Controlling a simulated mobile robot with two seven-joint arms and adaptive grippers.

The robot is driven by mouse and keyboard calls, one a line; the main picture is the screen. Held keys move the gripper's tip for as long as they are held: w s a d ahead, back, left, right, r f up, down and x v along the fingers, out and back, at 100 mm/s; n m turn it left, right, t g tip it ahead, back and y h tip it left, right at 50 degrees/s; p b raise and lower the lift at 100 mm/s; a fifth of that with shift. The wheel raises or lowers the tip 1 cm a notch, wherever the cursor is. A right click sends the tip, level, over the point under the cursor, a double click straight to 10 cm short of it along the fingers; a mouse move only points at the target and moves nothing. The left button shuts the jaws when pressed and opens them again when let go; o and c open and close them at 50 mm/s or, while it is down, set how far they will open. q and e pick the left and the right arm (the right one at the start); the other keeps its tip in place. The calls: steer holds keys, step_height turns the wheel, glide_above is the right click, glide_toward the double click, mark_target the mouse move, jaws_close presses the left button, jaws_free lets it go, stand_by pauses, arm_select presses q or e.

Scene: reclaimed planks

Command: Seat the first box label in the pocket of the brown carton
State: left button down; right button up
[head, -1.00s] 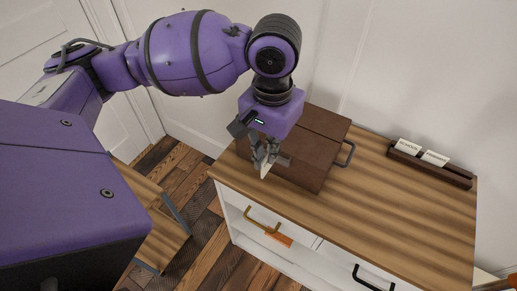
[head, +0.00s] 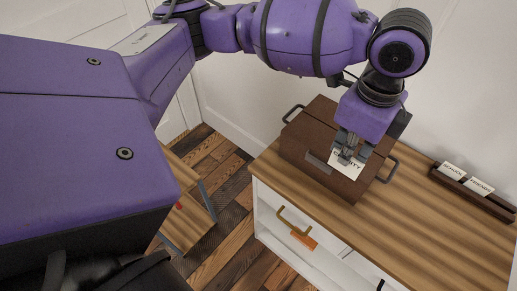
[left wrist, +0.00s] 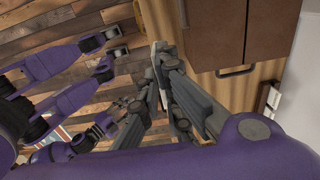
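The brown carton (head: 300,142) stands on the wood top of a white cabinet. A grey pocket (head: 318,162) is fixed on its near face and looks empty. My left gripper (head: 347,152) is shut on a white label (head: 346,166), whose dark lettering is partly covered by the fingers. The label is in front of the carton, right of the pocket; I cannot tell whether it touches the face. In the left wrist view the fingers (left wrist: 160,55) pinch the label's thin white edge, and the carton (left wrist: 212,30) shows at upper right. I cannot make out my right gripper.
A dark rack (head: 473,192) with two white labels, SCHOOL (head: 452,171) and FRIENDS (head: 480,186), stands at the back right. The cabinet top (head: 420,228) between carton and rack is clear. An orange tag (head: 304,238) hangs by the brass drawer handle (head: 292,222).

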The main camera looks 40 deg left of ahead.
arm_select(q)
steer(key=w+a+f, duration=0.2)
steer(key=f, duration=0.1)
steer(key=w+a+f, duration=0.2)
steer(key=f, duration=0.2)
steer(key=w+a+f+b, duration=0.1)
steer(key=w+a+f, duration=0.1)
steer(key=f, duration=0.2)
steer(key=shift+a, duration=0.4)
steer(key=shift+f, duration=0.1)
steer(key=c, duration=2)
jaws_free()
